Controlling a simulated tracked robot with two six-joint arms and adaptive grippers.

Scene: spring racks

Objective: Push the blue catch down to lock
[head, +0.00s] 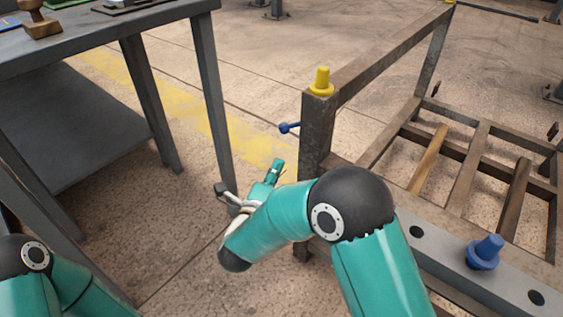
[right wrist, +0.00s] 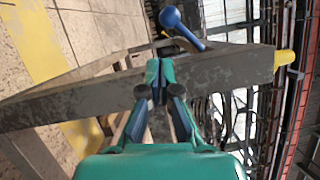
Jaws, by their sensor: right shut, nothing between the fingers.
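The blue catch (head: 289,127) is a short lever with a round knob, sticking out to the left from the upper part of a brown metal post (head: 314,140). My right gripper (head: 278,164) is shut and empty, below and left of the catch in the head view. In the right wrist view its fingertips (right wrist: 160,74) appear in front of the post, with a gap to the knob. My left gripper is out of view.
A yellow peg (head: 321,80) tops the post. A blue flanged peg (head: 484,252) stands on a grey beam (head: 440,257) at the right. The rack's slatted frame lies behind. A dark table (head: 100,40) stands at the left, with open floor between.

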